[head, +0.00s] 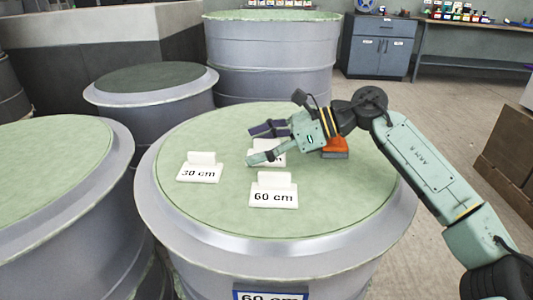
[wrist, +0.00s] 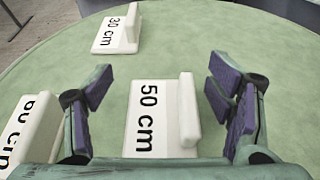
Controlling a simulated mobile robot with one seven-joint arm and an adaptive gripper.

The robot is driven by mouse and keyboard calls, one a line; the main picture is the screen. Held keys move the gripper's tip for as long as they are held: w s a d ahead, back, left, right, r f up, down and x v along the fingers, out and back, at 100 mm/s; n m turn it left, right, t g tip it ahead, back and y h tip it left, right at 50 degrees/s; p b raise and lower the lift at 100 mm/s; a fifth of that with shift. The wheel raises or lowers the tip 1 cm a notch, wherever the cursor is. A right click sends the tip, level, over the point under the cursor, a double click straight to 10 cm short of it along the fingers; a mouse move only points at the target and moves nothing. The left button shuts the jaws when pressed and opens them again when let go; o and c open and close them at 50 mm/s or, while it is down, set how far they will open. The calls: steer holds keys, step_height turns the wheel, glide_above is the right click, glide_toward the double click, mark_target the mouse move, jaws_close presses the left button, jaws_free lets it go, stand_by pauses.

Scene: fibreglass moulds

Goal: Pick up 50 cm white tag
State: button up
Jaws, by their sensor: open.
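The white 50 cm tag (wrist: 155,118) lies on the green mould top, between my gripper's open fingers in the wrist view. In the head view my gripper (head: 258,145) reaches in from the right and covers most of this tag (head: 275,158). My gripper also shows in the wrist view (wrist: 160,97), its purple-padded fingers apart on both sides of the tag, with nothing held. The wrist view does not show clearly whether the fingers touch the tag.
The 30 cm tag (head: 199,168) stands left and the 60 cm tag (head: 273,191) in front, both on the round mould (head: 220,215). An orange and grey object (head: 335,148) lies just right of my gripper. Other moulds (head: 150,82) stand around.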

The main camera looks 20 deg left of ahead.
jaws_close()
stand_by(1.0)
